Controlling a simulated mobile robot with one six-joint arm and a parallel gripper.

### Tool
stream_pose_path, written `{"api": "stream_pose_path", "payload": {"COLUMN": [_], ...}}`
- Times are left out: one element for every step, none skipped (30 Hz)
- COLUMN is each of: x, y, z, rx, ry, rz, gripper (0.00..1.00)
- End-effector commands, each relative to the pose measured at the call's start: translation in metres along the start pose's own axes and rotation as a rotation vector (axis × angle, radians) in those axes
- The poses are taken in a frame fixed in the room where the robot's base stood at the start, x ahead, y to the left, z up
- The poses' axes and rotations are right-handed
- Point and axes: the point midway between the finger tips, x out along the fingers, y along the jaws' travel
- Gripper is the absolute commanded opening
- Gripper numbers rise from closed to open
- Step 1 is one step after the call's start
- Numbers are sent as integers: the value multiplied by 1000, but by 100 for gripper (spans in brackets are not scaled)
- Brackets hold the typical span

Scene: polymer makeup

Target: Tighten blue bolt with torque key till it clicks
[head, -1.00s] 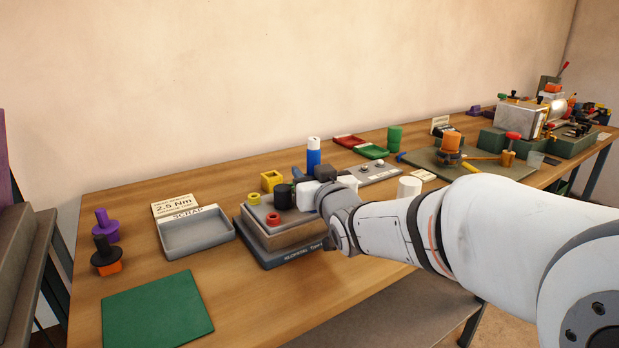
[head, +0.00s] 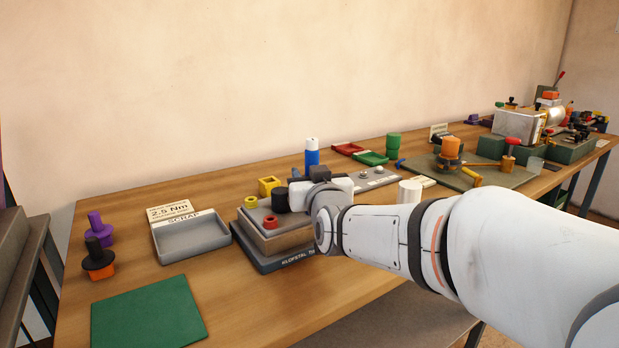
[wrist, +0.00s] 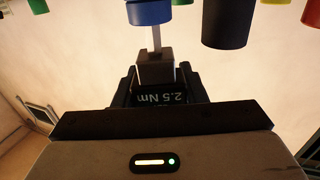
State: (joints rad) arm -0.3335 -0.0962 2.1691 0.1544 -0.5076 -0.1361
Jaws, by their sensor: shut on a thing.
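My gripper (wrist: 156,88) is shut on the torque key (wrist: 156,70), a dark block lettered "2.5 Nm" with a thin metal shaft. In the wrist view the shaft reaches up to a blue round part (wrist: 149,10), probably the blue bolt, cut off by the top edge. Whether shaft and blue part touch or merely overlap I cannot tell. In the head view my gripper (head: 320,186) is over the right side of the grey stepped fixture (head: 262,222); the key's dark top shows between its jaws. My wrist hides the fixture's right part and the bolt there.
A black cylinder (head: 280,199), a yellow ring (head: 251,202) and a red ring (head: 271,221) sit on the fixture. A grey scrap tray (head: 192,240) and green mat (head: 148,312) lie to the left. A blue-and-white bottle (head: 312,157) stands behind. Bare tabletop lies in front.

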Motion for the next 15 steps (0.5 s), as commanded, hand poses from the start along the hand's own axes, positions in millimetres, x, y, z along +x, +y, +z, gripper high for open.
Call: {"api": "stream_pose_path", "payload": {"x": [0,0,0,0,0,0,0,0,0,0,0,0,0,0,0], "y": [0,0,0,0,0,0,-1,-1,-1,-1,-1,0,0,1,1], "z": [-1,-1,-1,-1,-2,-2,-2,-3,-3,-4,-4,-3,-3,-3,-3], "rx": [0,1,1,1,1,3,3,4,4,4,4,4,4,2,3], "ry": [2,2,2,2,2,3,3,3,4,4,4,2,1,1,2], "rz": [-1,-1,0,0,2,7,12,20,31,41,51,65,76,84,89], "gripper": [7,7,7,7,7,7,7,7,7,7,7,7,7,7,7]}}
